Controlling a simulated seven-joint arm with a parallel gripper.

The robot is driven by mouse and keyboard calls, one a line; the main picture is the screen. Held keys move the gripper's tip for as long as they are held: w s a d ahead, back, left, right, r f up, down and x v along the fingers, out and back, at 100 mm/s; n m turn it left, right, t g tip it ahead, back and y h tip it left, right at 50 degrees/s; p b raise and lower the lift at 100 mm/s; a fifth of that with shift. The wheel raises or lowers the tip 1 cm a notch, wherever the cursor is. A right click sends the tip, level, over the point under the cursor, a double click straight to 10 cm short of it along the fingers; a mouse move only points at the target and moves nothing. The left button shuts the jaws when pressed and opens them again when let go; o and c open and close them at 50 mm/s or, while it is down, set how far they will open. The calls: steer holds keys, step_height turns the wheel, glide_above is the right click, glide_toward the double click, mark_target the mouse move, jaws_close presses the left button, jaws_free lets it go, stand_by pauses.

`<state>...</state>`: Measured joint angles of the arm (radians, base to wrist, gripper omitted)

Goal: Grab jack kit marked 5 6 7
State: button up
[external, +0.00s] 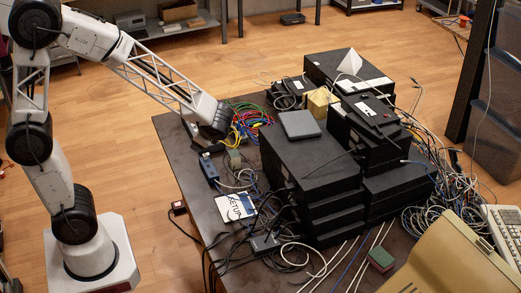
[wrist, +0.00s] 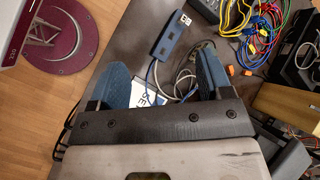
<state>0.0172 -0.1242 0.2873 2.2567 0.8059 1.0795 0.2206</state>
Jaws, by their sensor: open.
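No marking 5 6 7 can be read in either view, so I cannot tell for sure which thing is the jack kit. A small blue box with a white end piece (wrist: 170,34) lies on the dark table, just beyond my fingertips in the wrist view. A blue box also shows near the table's left edge in the external view (external: 209,169). My gripper (wrist: 163,65) is open and empty, its two blue fingers spread wide above the table. In the external view my gripper (external: 208,143) hangs over the far left part of the table; its fingertips are hard to make out.
A white SETUP booklet (external: 236,206) lies nearby, partly behind my gripper in the wrist view. Coloured cables (external: 252,118) lie beyond the blue box. Stacked black network units (external: 310,165) fill the table's middle, with a grey box (external: 299,124) on top. Loose cables clutter the front.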

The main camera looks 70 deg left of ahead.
steer(key=w+a+f+m+y, duration=0.3)
steer(key=w+f+m+y, duration=0.15)
steer(key=w+f, duration=0.5)
steer(key=m+t+y, duration=0.1)
steer(key=m+t, duration=0.2)
steer(key=m, duration=0.3)
glide_toward(236, 158)
steer(key=shift+n, duration=0.25)
steer(key=x, duration=0.5)
steer(key=shift+f, duration=0.15)
steer(key=shift+a, duration=0.1)
steer(key=shift+x, duration=1.2)
steer(key=shift+x, duration=2.6)
steer(key=c, duration=1.1)
